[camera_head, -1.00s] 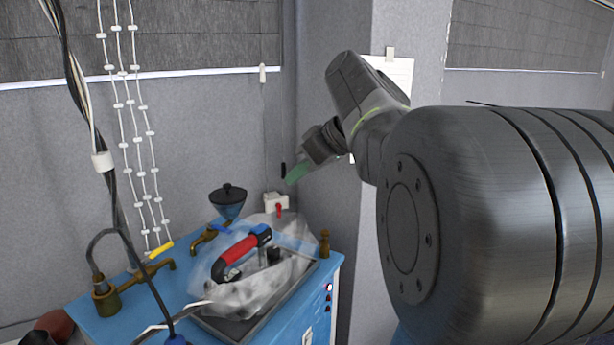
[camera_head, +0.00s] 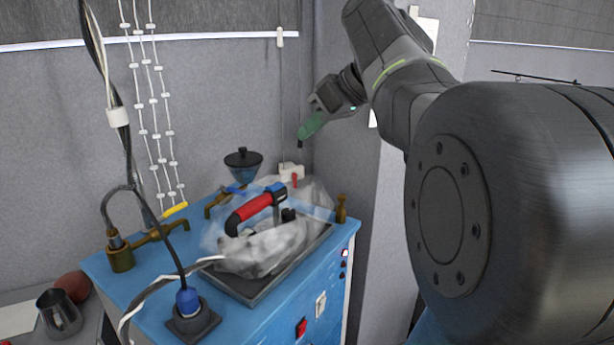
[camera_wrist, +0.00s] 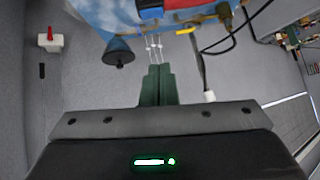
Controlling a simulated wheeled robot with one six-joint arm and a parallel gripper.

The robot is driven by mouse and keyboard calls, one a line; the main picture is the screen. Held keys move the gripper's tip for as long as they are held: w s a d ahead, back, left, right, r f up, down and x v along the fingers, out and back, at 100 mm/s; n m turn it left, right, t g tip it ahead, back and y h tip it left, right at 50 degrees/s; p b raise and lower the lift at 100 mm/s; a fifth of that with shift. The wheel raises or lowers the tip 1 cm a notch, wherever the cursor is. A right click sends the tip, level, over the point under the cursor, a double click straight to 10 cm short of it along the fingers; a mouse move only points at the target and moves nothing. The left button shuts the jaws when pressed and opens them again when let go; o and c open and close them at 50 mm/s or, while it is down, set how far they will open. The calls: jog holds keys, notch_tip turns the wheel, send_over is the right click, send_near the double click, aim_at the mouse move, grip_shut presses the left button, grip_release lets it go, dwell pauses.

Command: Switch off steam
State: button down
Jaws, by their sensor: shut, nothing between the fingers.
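A steam iron with a red and black handle (camera_head: 250,211) rests on a tray on the blue cabinet (camera_head: 252,322), wrapped in a whitish see-through cloud or sheet. A red switch (camera_head: 301,327) and a white switch (camera_head: 320,304) are on the cabinet's front; which one belongs to the steam I cannot tell. A white box (camera_head: 291,170) with a red knob (camera_head: 295,181) is on the wall behind; it also shows in the wrist view (camera_wrist: 49,43). My gripper (camera_head: 303,137) has green fingers, shut and empty, in the air above the box and apart from it. The wrist view shows its fingers together (camera_wrist: 158,68).
A dark-lidded blue funnel (camera_head: 243,165), brass taps (camera_head: 120,255) and a black cable with a blue plug (camera_head: 188,300) stand on the cabinet. Cables hang at the left. A metal jug (camera_head: 60,315) is at the lower left. The wall corner is close behind my gripper.

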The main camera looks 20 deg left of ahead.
send_over(275, 186)
jog(key=d, duration=0.1)
notch_tip(275, 186, down, 7)
jog(key=shift+s+d+f+p, duration=0.1)
jog(key=shift+f+p, duration=0.05)
jog(key=shift+p, duration=0.3)
notch_tip(275, 186, down, 2)
jog(key=shift+s+d+f, duration=0.1)
jog(key=shift+s+f, duration=0.05)
jog(key=shift+f, duration=0.7)
jog(key=shift+s, duration=0.1)
